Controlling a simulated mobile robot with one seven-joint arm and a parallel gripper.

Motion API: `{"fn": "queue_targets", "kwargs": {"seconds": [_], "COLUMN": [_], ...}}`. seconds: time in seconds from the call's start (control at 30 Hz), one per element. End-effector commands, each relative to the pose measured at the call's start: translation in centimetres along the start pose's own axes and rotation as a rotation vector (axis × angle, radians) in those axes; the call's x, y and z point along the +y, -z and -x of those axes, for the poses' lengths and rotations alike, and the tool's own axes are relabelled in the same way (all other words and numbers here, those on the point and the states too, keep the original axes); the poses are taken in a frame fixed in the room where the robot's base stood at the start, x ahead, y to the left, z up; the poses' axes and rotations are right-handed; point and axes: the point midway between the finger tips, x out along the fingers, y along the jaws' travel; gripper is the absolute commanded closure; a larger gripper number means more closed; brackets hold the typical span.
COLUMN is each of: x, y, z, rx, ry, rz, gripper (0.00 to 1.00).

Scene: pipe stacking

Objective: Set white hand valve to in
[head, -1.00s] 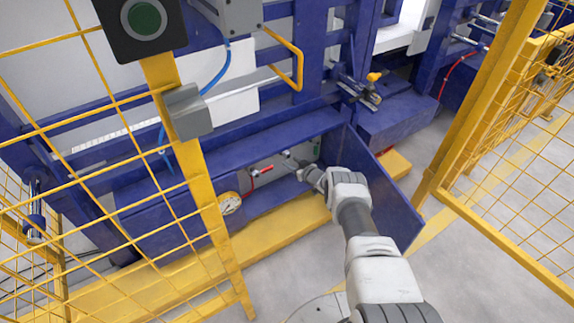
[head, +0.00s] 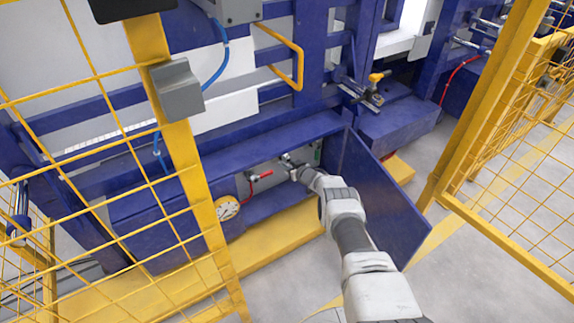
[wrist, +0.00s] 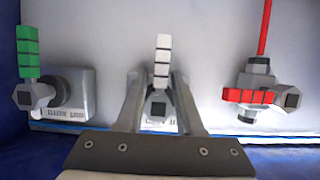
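The white hand valve (wrist: 162,62) is in the middle of the wrist view, its white segmented handle pointing straight up from a grey hub. My gripper (wrist: 162,78) has one finger on each side of this valve, with small gaps visible beside the handle. It looks open around the valve; contact with the hub cannot be told. In the head view my gripper (head: 289,160) reaches into the open blue cabinet, where the white valve is too small to make out.
A green-handled valve (wrist: 29,50) stands left, handle up. A red-handled valve (wrist: 250,96) is right, handle pointing left, below a red pipe (wrist: 264,28). The open blue door (head: 375,185) is right of my arm. A gauge (head: 228,208) and yellow fence post (head: 195,180) are left.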

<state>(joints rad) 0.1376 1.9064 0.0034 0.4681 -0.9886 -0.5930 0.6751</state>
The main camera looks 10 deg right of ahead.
Motion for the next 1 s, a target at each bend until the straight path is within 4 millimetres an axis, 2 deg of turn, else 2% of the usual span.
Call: {"fn": "queue_targets", "kwargs": {"seconds": [0.03, 0.17, 0.2, 1.0], "x": [0.0, 0.0, 0.0, 0.03], "y": [-0.01, -0.01, -0.01, 0.27], "z": [0.0, 0.01, 0.01, -0.02], "rx": [0.0, 0.0, 0.0, 0.005], "ry": [0.0, 0.0, 0.0, 0.0], "rz": [0.0, 0.0, 0.0, 0.001], "gripper": [0.75, 0.98, 1.0, 1.0]}}
